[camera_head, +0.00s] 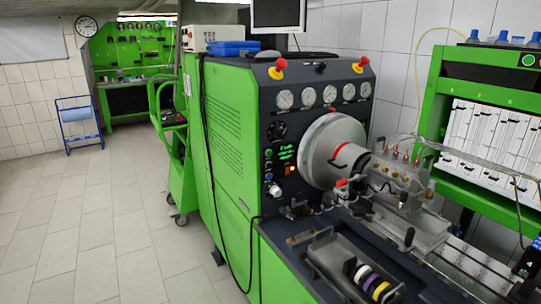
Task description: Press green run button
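The green pump testbench (225,120) stands in the middle, with a dark control panel (300,115) on its front. On the panel's left part are small round buttons in a column, one of them greenish (268,153). Beside them are lit green marks (287,152) and an orange-red switch (290,169). Another round green button (528,60) shows on the green frame at the upper right. I cannot tell from labels which one is the run button. Neither of my grippers is in view.
A large silver disc (325,150) and a pump with brass fittings (400,180) stick out right of the panel buttons. A tray with coloured rings (368,281) lies in front. Red-yellow knobs (278,67) top the panel. The tiled floor (100,220) at left is clear.

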